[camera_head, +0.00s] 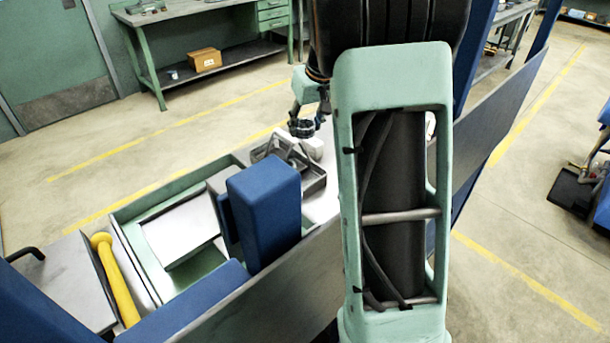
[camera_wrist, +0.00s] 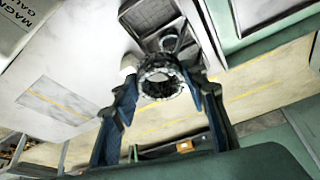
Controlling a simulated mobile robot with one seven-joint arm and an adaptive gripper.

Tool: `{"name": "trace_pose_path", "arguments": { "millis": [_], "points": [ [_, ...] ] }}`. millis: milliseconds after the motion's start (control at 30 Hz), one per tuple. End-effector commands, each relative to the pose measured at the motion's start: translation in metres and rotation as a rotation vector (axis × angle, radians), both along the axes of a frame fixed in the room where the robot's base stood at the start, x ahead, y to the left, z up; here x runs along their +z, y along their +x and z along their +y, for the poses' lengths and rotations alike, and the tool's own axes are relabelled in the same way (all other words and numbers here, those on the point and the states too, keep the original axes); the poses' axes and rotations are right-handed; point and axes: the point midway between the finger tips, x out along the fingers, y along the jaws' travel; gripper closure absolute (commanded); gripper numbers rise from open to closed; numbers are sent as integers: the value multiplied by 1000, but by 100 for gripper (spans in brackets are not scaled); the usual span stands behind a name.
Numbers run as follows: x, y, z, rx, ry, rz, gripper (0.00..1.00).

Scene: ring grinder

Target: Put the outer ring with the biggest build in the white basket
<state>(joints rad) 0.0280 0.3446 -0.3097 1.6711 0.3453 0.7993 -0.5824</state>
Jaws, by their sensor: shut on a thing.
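My gripper (camera_wrist: 163,80) is shut on a dark metallic outer ring (camera_wrist: 160,66), with a finger on each side of it. The ring's open centre faces the wrist camera. In the head view my gripper (camera_head: 308,112) and the held ring (camera_head: 301,128) are above the bench, beyond a grey metal tray (camera_head: 318,186), partly hidden by my arm. The tray also shows in the wrist view (camera_wrist: 146,17), behind the held ring. A round metallic part (camera_wrist: 170,42) shows at the tray. I cannot make out a white basket for certain in either view.
A blue block-shaped machine part (camera_head: 264,210) stands close in front of the tray. A green-edged bay (camera_head: 123,213) and a yellow handle (camera_head: 115,280) lie to the left. A workbench with a cardboard box (camera_head: 205,59) stands at the back. Open floor lies between.

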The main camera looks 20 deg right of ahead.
Motion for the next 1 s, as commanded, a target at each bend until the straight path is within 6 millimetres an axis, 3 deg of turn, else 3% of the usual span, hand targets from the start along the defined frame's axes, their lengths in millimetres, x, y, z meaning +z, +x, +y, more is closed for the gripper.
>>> {"name": "trace_pose_path", "arguments": {
  "millis": [133,233,633,1000],
  "points": [
    [-3,0,3,14,2,1,93],
    [-19,-1,3,14,2,4,93],
    [-120,-1,2,12,2,4,93],
    [-156,-1,2,12,2,2,93]
  ]
}}
